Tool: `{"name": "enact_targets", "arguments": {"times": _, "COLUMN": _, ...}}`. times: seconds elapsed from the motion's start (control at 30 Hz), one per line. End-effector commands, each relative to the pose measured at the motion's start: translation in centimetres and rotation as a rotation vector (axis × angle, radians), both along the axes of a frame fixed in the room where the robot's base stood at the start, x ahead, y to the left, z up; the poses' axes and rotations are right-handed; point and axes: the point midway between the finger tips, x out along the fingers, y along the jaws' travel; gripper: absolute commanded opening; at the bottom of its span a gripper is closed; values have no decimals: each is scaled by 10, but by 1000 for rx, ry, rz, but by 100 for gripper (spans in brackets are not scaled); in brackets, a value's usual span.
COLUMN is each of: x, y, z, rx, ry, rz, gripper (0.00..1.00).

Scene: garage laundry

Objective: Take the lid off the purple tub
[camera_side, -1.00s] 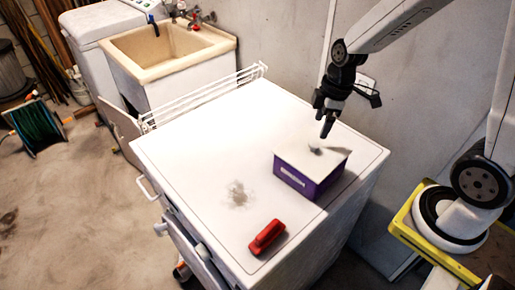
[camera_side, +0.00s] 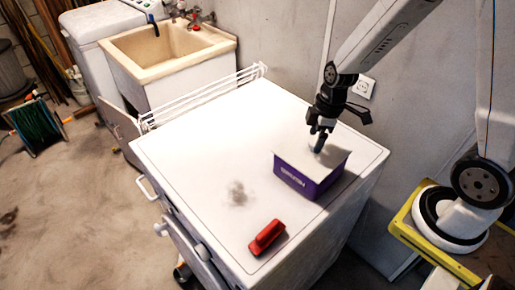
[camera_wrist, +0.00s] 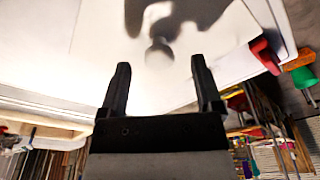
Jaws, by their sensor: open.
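The purple tub (camera_side: 306,183) stands on the white machine top, with its white lid (camera_side: 296,154) on it. In the side view my gripper (camera_side: 318,146) points down just above the lid, at its back part. In the wrist view the open fingers of my gripper (camera_wrist: 162,85) show with nothing between them. A round pale knob (camera_wrist: 159,54) on the lid shows beyond the fingertips, in shadow. In the side view my gripper hides the knob, so I cannot tell whether the fingers touch it.
A red brush-like object (camera_side: 267,238) lies near the front edge of the white machine top (camera_side: 200,150). A grey stain (camera_side: 238,193) marks the top. A white wire rack (camera_side: 205,97) stands along the back left edge. The left part of the top is clear.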

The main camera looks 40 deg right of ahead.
Motion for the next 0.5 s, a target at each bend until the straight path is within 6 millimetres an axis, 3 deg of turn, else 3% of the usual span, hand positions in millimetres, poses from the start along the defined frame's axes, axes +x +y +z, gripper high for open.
{"name": "enact_targets", "arguments": {"times": 0.2, "x": 2, "y": 2, "z": -18, "rx": -1, "ry": 1, "rz": -1, "gripper": 83}}
{"name": "enact_targets", "arguments": {"times": 0.5, "x": 3, "y": 2, "z": -23, "rx": -3, "ry": -1, "rz": 0, "gripper": 83}}
